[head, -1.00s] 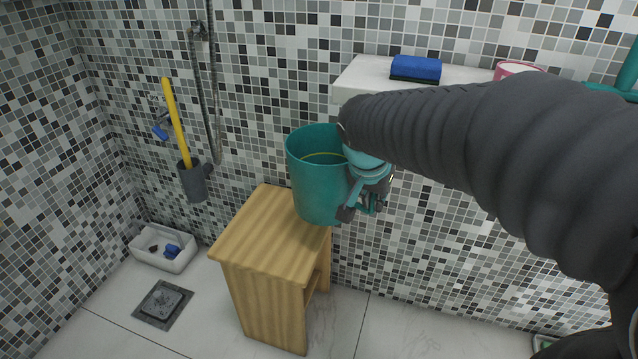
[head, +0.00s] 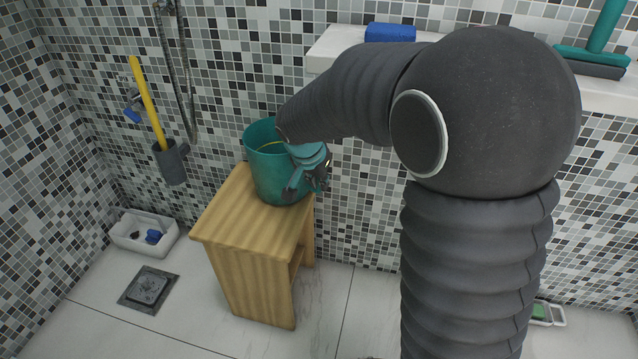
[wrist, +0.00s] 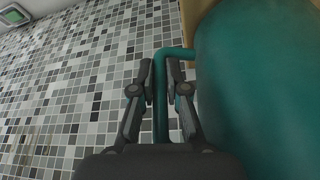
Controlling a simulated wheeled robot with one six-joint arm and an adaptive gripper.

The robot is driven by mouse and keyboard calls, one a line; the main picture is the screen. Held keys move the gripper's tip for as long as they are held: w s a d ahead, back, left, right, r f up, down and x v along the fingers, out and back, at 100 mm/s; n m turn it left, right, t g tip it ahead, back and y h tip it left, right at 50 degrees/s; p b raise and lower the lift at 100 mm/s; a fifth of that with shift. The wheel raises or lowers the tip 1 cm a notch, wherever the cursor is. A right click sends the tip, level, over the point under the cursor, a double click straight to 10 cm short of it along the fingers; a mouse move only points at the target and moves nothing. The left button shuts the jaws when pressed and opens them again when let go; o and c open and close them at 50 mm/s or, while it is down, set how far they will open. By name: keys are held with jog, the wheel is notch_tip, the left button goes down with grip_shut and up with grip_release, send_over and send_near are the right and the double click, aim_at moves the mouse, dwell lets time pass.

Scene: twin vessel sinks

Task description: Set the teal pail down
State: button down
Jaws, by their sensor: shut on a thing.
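The teal pail (head: 266,172) is upright at the back right part of the wooden stool top (head: 228,215). Its base appears to be at the stool top; I cannot tell whether it bears full weight there. My gripper (head: 318,180) is at the pail's right side, partly hidden by my arm. In the wrist view my gripper (wrist: 161,85) is shut around the pail's teal handle (wrist: 162,115), with the pail's wall (wrist: 262,85) filling the right side. Part of the pail's rim is hidden behind my arm.
A white counter (head: 322,52) with a blue cloth (head: 390,33) lies behind my arm. A yellow-handled brush (head: 147,95) hangs on the tiled wall. A white bin (head: 143,240) and a floor drain (head: 148,289) are at left. The stool's front top is clear.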

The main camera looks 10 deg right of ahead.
jog(key=shift+f, duration=0.5)
jog(key=c, duration=1.2)
grip_release()
